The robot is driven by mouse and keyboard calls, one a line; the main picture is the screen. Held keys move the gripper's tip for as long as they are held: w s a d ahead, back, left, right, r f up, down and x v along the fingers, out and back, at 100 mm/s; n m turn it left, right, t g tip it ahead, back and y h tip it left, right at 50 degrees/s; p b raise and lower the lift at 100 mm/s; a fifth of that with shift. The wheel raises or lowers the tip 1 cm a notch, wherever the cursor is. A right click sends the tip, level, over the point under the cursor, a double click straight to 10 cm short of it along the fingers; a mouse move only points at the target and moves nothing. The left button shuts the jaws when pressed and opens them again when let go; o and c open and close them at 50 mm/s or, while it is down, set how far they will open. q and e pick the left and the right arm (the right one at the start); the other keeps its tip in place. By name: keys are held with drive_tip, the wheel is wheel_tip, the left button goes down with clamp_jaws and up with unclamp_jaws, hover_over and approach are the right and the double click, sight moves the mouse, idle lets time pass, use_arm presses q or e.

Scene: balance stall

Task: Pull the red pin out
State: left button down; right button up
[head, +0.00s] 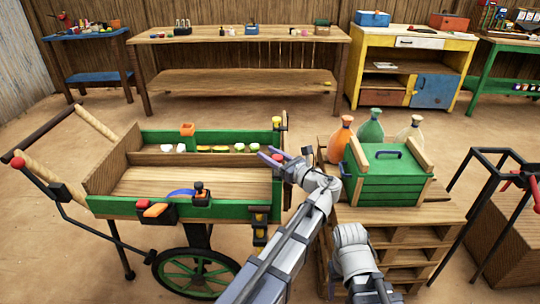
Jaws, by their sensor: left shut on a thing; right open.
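My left gripper (275,155) reaches in from the right to the right end of the green-sided wooden cart (205,212). It is shut on a small red piece, which looks like the red pin (277,158), beside the cart's upright corner post. The fingers cover most of it, and I cannot tell whether it still sits in its hole. My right arm bends in front of the pallet stack at the lower middle; its gripper does not show.
A green crate (387,187) and several round-bodied bottles stand on the wooden pallets (405,232) to the right. A black metal frame (490,190) stands further right. The cart tray holds several small blocks. Workbenches (240,38) line the back fence, with bare floor before them.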

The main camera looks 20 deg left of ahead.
use_arm(q)
drive_tip(key=shift+w+r, duration=0.1)
drive_tip(key=shift+r, duration=0.6)
use_arm(e)
drive_tip(key=shift+r, duration=0.75)
use_arm(q)
drive_tip(key=shift+c, duration=2.2)
unclamp_jaws()
